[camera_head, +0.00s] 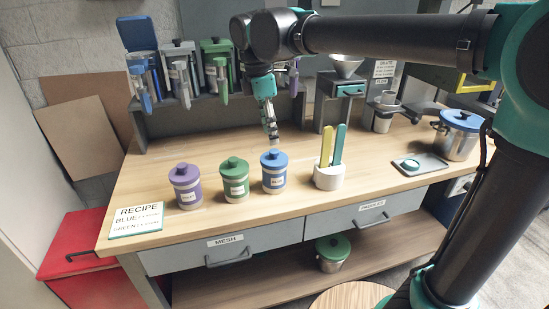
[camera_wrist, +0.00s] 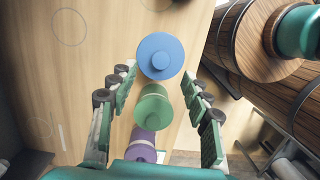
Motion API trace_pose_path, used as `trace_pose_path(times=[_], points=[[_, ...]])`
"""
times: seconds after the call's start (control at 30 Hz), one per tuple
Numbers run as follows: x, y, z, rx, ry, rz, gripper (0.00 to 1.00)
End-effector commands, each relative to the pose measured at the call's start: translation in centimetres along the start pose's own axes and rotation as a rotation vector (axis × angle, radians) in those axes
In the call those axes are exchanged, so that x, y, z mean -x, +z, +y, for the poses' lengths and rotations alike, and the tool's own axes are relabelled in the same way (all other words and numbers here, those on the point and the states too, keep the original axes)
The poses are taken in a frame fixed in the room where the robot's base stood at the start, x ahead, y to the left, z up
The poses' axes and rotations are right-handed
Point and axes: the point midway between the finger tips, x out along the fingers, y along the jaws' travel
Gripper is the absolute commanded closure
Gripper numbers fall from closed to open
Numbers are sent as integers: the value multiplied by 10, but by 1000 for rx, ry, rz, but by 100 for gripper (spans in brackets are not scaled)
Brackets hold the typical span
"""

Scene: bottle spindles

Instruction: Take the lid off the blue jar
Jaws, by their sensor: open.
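The blue jar (camera_head: 273,181) stands upright on the wooden bench, at the right end of a row of three jars. Its blue lid (camera_head: 273,158) with a round knob is on it, and the lid also shows from above in the wrist view (camera_wrist: 160,56). My gripper (camera_head: 271,138) points down above and just behind the blue jar in the head view, apart from it. In the wrist view my gripper (camera_wrist: 158,88) is open and empty, its two fingers spread to either side of the row of lids, with the blue lid beyond the fingertips.
A green jar (camera_head: 235,188) and a purple jar (camera_head: 186,193) stand left of the blue one. A white holder (camera_head: 328,178) with yellow and teal sticks stands to its right. A dispenser rack (camera_head: 200,95) is behind. A recipe card (camera_head: 137,219) lies at the left front.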

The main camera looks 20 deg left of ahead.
Motion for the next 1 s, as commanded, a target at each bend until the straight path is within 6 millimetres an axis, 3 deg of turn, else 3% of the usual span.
trace_pose_path(times=[0.17,0.5,0.77,1.0], points=[[-11,0,0,0,0,0,51],[-53,1,-1,1,0,0,51],[-56,2,-1,0,0,0,51],[-56,2,-1,0,0,0,78]])
